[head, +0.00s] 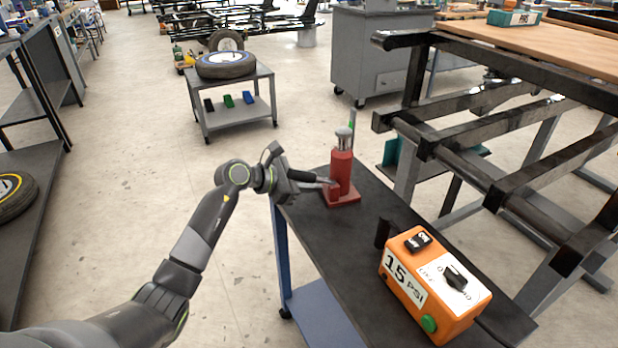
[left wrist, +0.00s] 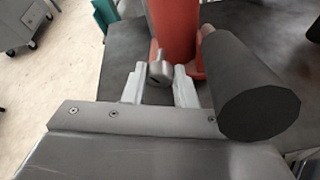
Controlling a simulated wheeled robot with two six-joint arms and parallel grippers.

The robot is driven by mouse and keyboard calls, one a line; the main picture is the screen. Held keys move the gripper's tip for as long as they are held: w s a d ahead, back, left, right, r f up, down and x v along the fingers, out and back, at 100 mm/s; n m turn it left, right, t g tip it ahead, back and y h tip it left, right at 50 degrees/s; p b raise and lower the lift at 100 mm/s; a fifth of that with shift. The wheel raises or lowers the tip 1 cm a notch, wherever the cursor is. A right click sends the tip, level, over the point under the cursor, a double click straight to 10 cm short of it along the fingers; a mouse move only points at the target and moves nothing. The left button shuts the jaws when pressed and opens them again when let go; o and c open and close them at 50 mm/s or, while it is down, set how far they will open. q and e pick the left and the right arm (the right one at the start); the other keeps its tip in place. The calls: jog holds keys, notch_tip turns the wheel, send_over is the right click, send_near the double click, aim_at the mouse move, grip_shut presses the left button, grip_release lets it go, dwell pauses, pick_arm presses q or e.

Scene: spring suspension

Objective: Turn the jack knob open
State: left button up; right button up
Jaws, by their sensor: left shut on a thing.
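The red bottle jack (head: 341,172) stands upright on its base near the far end of the dark cart top. My left gripper (head: 328,182) reaches it from the left, low on its body. In the left wrist view the small grey jack knob (left wrist: 160,71) sits between the two pale fingers of my left gripper (left wrist: 159,86), in front of the red jack body (left wrist: 174,32). The gripper is shut on the knob. In the head view the fingers hide the knob. My right gripper is in neither view.
An orange control box (head: 432,285) marked 15 PSI stands at the near end of the cart top (head: 355,243). A dark metal frame (head: 480,130) stands close on the right. A low cart with a tire (head: 226,65) is farther back. Open floor lies on the left.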

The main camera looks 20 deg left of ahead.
pick_arm(q)
jog(key=shift+n+g, duration=0.3)
jog(key=shift+n, duration=0.1)
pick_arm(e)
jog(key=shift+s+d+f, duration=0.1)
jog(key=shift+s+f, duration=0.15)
pick_arm(q)
jog(key=o, duration=0.7)
jog(key=shift+a, duration=0.1)
jog(key=v, duration=1.7)
jog(key=shift+a+p, duration=0.2)
jog(key=shift+p, duration=0.25)
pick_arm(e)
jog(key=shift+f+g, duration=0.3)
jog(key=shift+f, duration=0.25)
pick_arm(q)
jog(key=shift+s+f, duration=0.1)
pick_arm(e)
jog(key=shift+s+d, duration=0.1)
